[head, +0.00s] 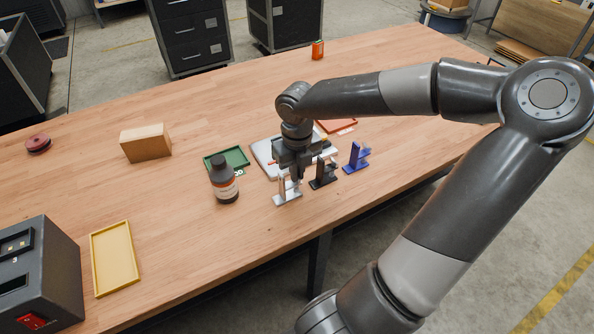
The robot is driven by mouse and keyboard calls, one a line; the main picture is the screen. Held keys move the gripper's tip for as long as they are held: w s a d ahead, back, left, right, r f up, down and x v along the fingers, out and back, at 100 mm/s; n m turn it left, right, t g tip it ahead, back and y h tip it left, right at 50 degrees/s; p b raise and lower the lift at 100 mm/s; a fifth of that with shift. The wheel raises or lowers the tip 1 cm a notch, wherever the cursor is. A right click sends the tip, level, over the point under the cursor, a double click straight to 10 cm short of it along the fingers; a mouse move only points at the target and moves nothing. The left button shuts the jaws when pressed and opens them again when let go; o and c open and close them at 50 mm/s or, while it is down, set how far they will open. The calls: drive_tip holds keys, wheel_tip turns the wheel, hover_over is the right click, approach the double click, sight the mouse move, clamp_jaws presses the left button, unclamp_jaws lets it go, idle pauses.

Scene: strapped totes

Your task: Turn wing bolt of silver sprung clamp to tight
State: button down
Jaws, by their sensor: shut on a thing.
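The silver sprung clamp (288,197) stands on the wooden table near its front edge, left of a black clamp (322,178) and a blue clamp (356,158). My gripper (296,176) points down at the top of the silver clamp. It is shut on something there. The wing bolt is hidden behind the fingers or too small to make out, so its angle cannot be told.
A cardboard-brown box (146,143) and yellow tray (114,258) lie left.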

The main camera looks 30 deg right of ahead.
drive_tip(key=shift+m, duration=0.4)
drive_tip(key=m, duration=0.3)
drive_tip(key=shift+m, duration=0.3)
drive_tip(key=m, duration=0.3)
drive_tip(key=shift+a+m, duration=0.1)
drive_tip(key=shift+m, duration=0.3)
drive_tip(key=m, duration=0.7)
drive_tip(key=shift+w+a, duration=0.1)
drive_tip(key=shift+w, duration=0.05)
drive_tip(key=m, duration=0.3)
drive_tip(key=shift+m, duration=0.4)
drive_tip(key=m, duration=0.3)
drive_tip(key=shift+w+m, duration=0.15)
drive_tip(key=shift+m, duration=0.15)
drive_tip(key=m, duration=0.6)
